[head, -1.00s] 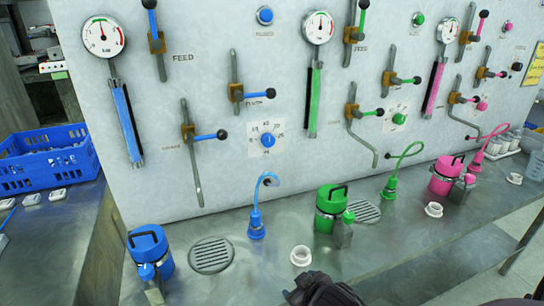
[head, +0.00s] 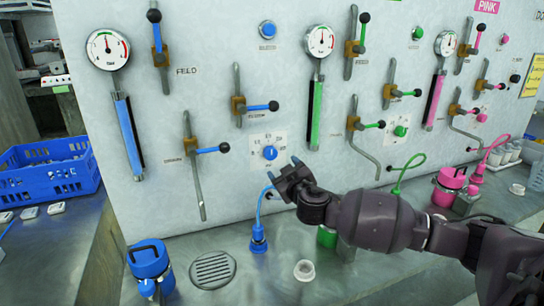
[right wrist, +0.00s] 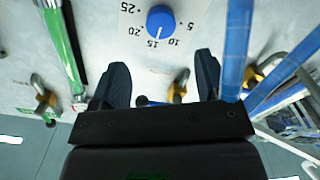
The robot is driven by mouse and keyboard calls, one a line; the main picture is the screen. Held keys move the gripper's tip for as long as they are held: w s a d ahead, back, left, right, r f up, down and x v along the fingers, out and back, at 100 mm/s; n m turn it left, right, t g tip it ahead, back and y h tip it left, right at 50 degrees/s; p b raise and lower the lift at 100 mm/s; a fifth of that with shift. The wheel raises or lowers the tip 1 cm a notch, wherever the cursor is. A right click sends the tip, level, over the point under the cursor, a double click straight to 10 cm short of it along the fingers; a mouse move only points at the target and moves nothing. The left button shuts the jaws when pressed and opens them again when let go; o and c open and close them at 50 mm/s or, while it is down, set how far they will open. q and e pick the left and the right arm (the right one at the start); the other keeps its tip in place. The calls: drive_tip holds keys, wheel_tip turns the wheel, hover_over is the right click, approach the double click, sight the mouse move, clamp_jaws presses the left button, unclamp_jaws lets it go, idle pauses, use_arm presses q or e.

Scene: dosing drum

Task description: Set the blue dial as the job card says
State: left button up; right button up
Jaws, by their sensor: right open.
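The blue dial (head: 270,153) sits on a white numbered plate on the grey panel, below the blue levers. In the right wrist view the dial (right wrist: 160,20) shows at the top, with 5, 10, 15, 20 and 25 around it. A yellow sheet (head: 529,76) at the far right is unreadable. My left gripper is not in view.
Blue levers (head: 262,107) lie above the dial. A green dial (head: 400,131) is to the right. On the bench below stand a blue hose fitting (head: 258,238), a blue canister (head: 149,262), a drain (head: 212,269) and a white cup (head: 304,270). A blue crate (head: 50,170) is at left.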

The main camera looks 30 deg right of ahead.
sight(272, 156)
drive_tip(key=x, duration=0.8)
drive_tip(key=shift+w+d, duration=0.1)
drive_tip(key=shift+w, duration=0.05)
drive_tip(key=shift+x, duration=0.8)
drive_tip(key=shift+c, duration=0.2)
drive_tip(key=c, duration=0.9)
drive_tip(key=shift+f, duration=0.1)
